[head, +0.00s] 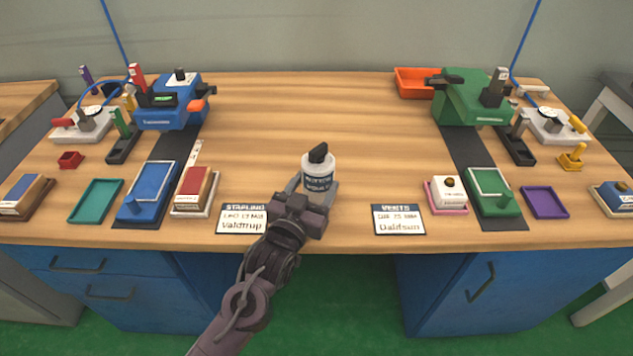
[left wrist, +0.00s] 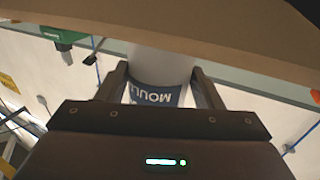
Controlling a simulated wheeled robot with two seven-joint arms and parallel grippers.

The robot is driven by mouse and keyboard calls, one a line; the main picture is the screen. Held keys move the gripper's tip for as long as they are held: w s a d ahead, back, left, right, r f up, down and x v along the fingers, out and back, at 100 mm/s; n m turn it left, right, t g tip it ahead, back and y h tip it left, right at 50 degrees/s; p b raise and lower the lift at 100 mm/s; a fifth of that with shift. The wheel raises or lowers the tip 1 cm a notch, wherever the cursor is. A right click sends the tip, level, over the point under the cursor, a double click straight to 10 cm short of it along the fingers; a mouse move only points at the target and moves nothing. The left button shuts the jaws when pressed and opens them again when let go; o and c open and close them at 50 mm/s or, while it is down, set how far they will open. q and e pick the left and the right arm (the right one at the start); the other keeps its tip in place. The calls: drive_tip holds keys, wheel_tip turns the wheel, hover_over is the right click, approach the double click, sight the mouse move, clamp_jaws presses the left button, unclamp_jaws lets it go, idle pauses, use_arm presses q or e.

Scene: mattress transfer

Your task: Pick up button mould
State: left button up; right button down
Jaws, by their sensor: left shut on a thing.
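The button mould seems to be the white bottle (head: 319,170) with a dark blue label band and a black cap, at the front middle of the table. It is upright. My left gripper (head: 314,190) is around its lower part, with a finger on either side. In the left wrist view the bottle (left wrist: 160,68) sits between the two fingers, its label partly reading "MOUL". My left gripper (left wrist: 160,92) is shut on it. Whether its base touches the table is hidden by the gripper. My right gripper is not in view.
Label cards lie at the front edge, left (head: 242,219) and right (head: 399,220) of the bottle. A blue machine (head: 172,103) stands back left, a green machine (head: 468,98) back right, beside an orange tray (head: 414,84). The table (head: 310,110) behind the bottle is clear.

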use_arm(q)
wheel_tip(320, 180, up, 20)
drive_tip(key=p, duration=0.1)
drive_tip(key=shift+r, duration=0.15)
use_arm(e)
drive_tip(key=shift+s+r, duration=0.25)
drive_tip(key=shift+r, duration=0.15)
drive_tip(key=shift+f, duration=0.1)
use_arm(q)
drive_tip(key=shift+f+b, duration=0.85)
drive_tip(key=shift+f, duration=0.6)
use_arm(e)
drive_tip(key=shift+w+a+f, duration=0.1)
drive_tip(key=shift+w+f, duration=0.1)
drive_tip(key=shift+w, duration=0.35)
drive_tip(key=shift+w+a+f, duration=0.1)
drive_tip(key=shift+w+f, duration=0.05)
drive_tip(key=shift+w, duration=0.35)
use_arm(q)
drive_tip(key=shift+f, duration=0.15)
drive_tip(key=shift+f+b, duration=0.4)
drive_tip(key=shift+f, duration=0.25)
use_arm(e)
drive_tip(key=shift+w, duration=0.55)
